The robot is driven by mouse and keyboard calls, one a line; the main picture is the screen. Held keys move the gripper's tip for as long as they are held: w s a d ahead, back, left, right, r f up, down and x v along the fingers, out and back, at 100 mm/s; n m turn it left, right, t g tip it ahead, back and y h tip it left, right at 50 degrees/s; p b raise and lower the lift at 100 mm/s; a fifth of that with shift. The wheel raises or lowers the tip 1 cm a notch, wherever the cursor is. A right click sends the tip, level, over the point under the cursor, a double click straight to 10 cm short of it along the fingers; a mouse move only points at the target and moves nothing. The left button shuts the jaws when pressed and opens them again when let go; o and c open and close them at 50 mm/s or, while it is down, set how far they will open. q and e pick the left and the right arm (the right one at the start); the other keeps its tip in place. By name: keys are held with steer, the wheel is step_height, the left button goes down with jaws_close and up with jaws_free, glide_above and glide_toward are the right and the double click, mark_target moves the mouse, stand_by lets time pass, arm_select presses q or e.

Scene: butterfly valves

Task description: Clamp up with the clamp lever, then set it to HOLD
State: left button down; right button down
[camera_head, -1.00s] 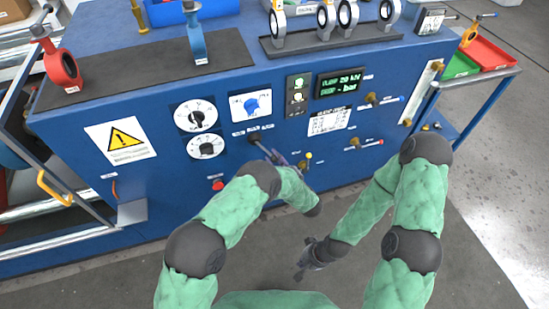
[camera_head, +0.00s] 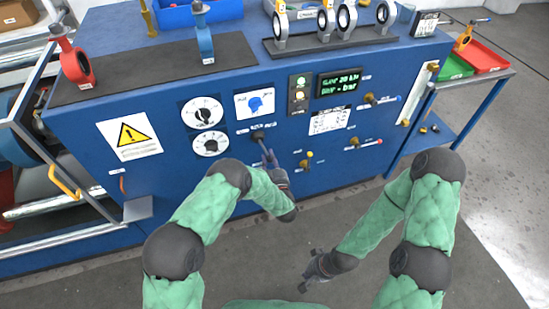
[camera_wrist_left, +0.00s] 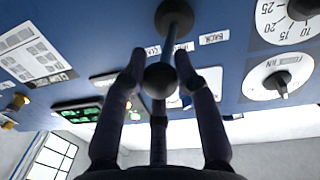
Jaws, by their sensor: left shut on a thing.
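The clamp lever has a dark round base (camera_head: 258,136) low on the blue front panel; it also shows in the left wrist view (camera_wrist_left: 174,17). Its shaft ends in a dark ball knob (camera_wrist_left: 159,81). My left gripper (camera_head: 269,160) is shut on the lever, its two fingers on either side of the shaft and knob in the left wrist view (camera_wrist_left: 160,64). Labels sit around the base, one reading BACK (camera_wrist_left: 214,38); others are partly hidden by the fingers. My right gripper (camera_head: 310,275) hangs low over the floor, away from the panel, its finger opening unclear.
A green-lettered display (camera_head: 338,83) and two lamps (camera_head: 299,88) are on the panel. Dials (camera_head: 203,112) are to the left. Valves stand on top. The floor in front is clear.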

arm_select(q)
steer(key=shift+s+a+m+t+h, duration=0.3)
steer(key=shift+a+m+h, duration=0.4)
steer(key=shift+h, duration=0.3)
steer(key=c, duration=0.9)
jaws_free()
steer(key=s, duration=0.4)
steer(key=s+d, duration=0.1)
steer(key=s, duration=0.3)
steer(key=s+d, duration=0.1)
steer(key=s, duration=0.2)
steer(key=shift+s+d, duration=0.1)
steer(key=shift+s, duration=0.3)
steer(key=shift+f, duration=0.1)
